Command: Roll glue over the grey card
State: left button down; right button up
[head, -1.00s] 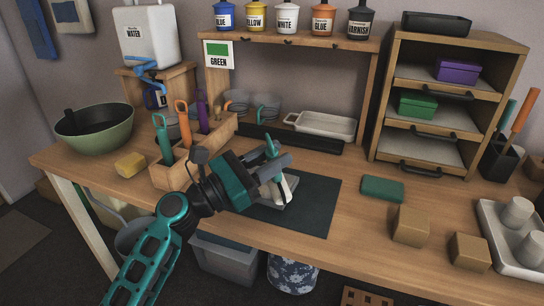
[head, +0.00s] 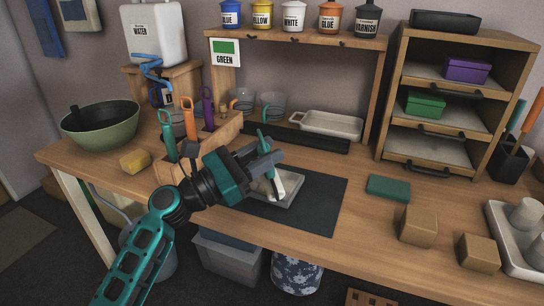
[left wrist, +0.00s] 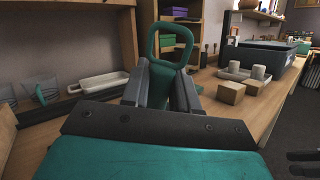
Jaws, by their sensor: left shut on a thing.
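My left gripper (head: 266,160) is shut on the teal handle of a roller (head: 264,141). The handle's loop (left wrist: 172,46) stands up between the fingers in the left wrist view. The roller's pale lower end (head: 275,184) points down over a shallow grey tray (head: 290,196); I cannot tell whether it touches. The tray lies on a dark mat (head: 318,205). I cannot make out a separate grey card; the gripper and roller hide part of the tray. My right gripper is not seen in the head view.
A wooden holder (head: 222,134) with coloured-handled tools stands close behind my left gripper. A white tray (head: 330,125) lies at the back. A green block (head: 388,188) and wooden blocks (head: 418,226) stand to the right. The mat's right part is bare.

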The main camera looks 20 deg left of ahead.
pick_arm(q)
jog(key=shift+a, duration=0.6)
jog(key=shift+w+a+b, duration=0.15)
jog(key=shift+a+b, duration=0.15)
jog(key=shift+a, duration=0.65)
jog(key=shift+w+a+b, duration=0.1)
jog(key=shift+a+b, duration=0.15)
jog(key=shift+a, duration=0.8)
jog(key=shift+w+a+b, duration=0.15)
jog(key=shift+a+b, duration=0.35)
jog(key=shift+a, duration=1.3)
jog(key=shift+d, duration=0.15)
jog(key=shift+s+d+p, duration=0.2)
jog(key=shift+d+p, duration=0.85)
jog(key=shift+d, duration=0.75)
